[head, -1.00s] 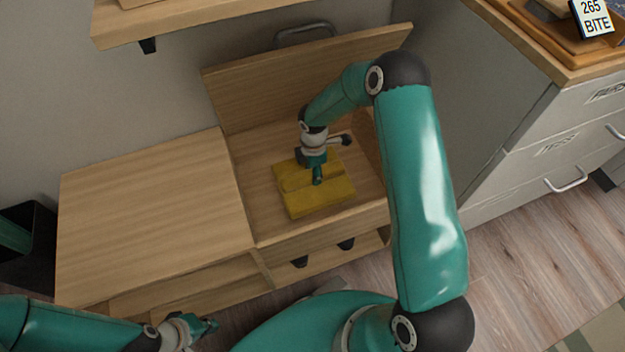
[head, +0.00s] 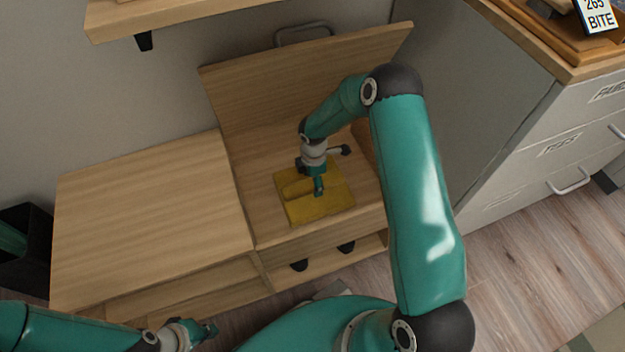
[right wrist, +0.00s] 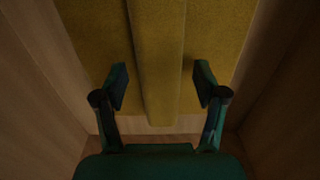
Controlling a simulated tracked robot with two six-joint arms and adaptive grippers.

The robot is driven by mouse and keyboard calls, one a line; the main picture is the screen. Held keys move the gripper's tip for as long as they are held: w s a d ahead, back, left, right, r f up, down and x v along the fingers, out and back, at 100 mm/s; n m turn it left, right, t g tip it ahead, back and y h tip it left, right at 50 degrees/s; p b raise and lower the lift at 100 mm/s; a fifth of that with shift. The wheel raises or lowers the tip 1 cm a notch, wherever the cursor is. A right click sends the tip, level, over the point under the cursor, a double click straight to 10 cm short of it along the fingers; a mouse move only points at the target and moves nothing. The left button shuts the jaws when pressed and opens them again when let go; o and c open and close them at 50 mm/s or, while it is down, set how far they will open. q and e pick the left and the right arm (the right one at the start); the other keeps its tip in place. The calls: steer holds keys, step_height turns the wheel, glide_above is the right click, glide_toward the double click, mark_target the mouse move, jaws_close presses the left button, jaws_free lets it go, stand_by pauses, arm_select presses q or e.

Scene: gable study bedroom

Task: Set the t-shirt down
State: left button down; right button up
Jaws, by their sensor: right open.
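The t-shirt (head: 302,209) is a flat yellow folded bundle with a raised ridge. It lies in the open compartment of the wooden bench. In the right wrist view the t-shirt's ridge (right wrist: 158,60) runs between the two fingers of my right gripper (right wrist: 160,88). The fingers are open, with a visible gap on each side of the ridge. In the head view my right gripper (head: 319,187) points down over the t-shirt and hides part of it. My left gripper (head: 208,331) is low at the left, away from the t-shirt; its jaw is too small to read.
The bench's raised lid (head: 300,85) stands behind the compartment, and its walls close in around my right gripper. The closed bench top (head: 150,220) to the left is clear. A grey drawer cabinet (head: 540,150) stands at the right. A shelf (head: 190,15) hangs above.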

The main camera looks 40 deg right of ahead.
steer(key=shift+r, duration=0.1)
step_height(320, 180, up, 12)
steer(key=p, duration=0.4)
steer(key=shift+a, duration=0.1)
stand_by(0.5)
